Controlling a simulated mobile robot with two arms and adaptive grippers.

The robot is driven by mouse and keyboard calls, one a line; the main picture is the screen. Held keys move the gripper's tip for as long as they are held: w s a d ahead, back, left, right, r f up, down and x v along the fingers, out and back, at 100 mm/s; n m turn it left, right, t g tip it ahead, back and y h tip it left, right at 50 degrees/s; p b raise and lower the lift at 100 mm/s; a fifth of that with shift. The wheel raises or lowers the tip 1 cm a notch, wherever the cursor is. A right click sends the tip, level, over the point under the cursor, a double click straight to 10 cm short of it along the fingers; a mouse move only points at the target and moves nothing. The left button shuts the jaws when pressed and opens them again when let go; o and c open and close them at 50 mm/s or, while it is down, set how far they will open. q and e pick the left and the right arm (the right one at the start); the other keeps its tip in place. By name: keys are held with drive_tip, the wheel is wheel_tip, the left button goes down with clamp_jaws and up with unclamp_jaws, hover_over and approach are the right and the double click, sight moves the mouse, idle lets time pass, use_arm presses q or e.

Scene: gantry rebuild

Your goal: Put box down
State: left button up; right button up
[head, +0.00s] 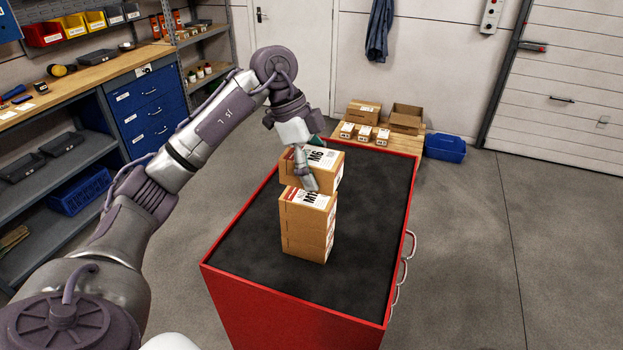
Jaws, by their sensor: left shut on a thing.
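A brown cardboard box labelled M6 (324,159) is held by my left gripper (304,176), whose finger shows against the near side of the box. The box is at the upper end of a stack of brown boxes (302,228), whose top one has a white label starting with M1. I cannot tell whether the held box touches the stack or is just above or behind it. The stack stands on the black top of a red cabinet (249,267). The far finger is mostly hidden. My right gripper is not in view.
The cabinet's black top is clear around the stack. Behind it, a wooden pallet (428,130) carries several cartons (365,110), with a blue bin (446,148) beside it. A workbench (90,72) with blue drawers stands at the left.

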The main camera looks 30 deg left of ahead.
sight(292, 149)
use_arm(q)
drive_tip(key=shift+w+a+f, duration=0.25)
drive_tip(key=shift+a+f, duration=0.1)
drive_tip(key=shift+a, duration=0.25)
wheel_tip(292, 149, down, 4)
drive_tip(key=shift+f+p, duration=0.1)
drive_tip(key=shift+p, duration=0.7)
drive_tip(key=o, duration=1.6)
drive_tip(key=b+v, duration=0.2)
drive_tip(key=v, duration=0.9)
drive_tip(key=shift+a+b, duration=0.1)
drive_tip(key=shift+b, duration=0.25)
drive_tip(key=shift+s+a+r, duration=0.1)
drive_tip(key=shift+a+r, duration=0.1)
drive_tip(key=shift+r, duration=0.3)
drive_tip(key=shift+f, duration=0.1)
